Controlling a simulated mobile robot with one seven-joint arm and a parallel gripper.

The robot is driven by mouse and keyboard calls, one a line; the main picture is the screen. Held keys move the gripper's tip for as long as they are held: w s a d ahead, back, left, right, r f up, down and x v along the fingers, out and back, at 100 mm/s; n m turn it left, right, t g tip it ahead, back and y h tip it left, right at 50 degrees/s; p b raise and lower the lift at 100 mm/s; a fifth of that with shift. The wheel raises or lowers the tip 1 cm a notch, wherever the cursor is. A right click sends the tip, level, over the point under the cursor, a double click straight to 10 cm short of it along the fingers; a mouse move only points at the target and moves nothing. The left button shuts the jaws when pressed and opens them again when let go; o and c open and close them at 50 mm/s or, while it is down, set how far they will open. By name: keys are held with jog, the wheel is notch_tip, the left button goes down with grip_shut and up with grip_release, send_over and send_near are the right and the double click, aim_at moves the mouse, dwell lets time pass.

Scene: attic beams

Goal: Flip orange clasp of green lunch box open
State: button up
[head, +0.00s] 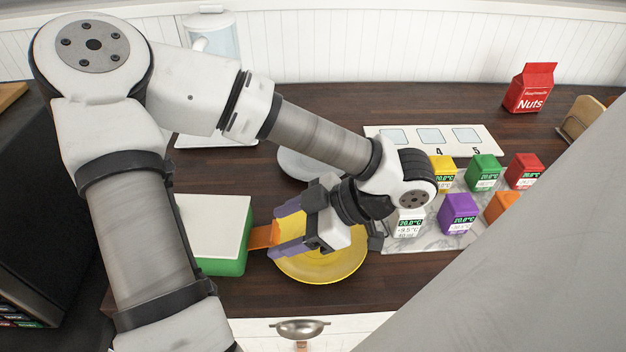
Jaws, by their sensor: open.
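The green lunch box (229,262) with a white lid (212,222) sits on the dark counter, left of centre and partly behind my arm. Its orange clasp (261,237) sticks out from the right side toward my gripper. My gripper (279,231) is open, with its purple-grey fingers pointing left at the clasp. The fingertips are just right of the clasp's outer end; I cannot tell whether they touch it. Something yellow-orange shows between the fingers.
A yellow plate (325,266) lies below my gripper, with a grey-white dish (300,164) behind it. Several coloured cubes, such as a purple one (458,214), stand on the right. A red Nuts carton (530,88) stands at the back right.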

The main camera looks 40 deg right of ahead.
jog(key=p+v, duration=0.8)
jog(key=v, duration=0.5)
jog(key=shift+d+r, duration=0.25)
jog(key=shift+s, duration=0.2)
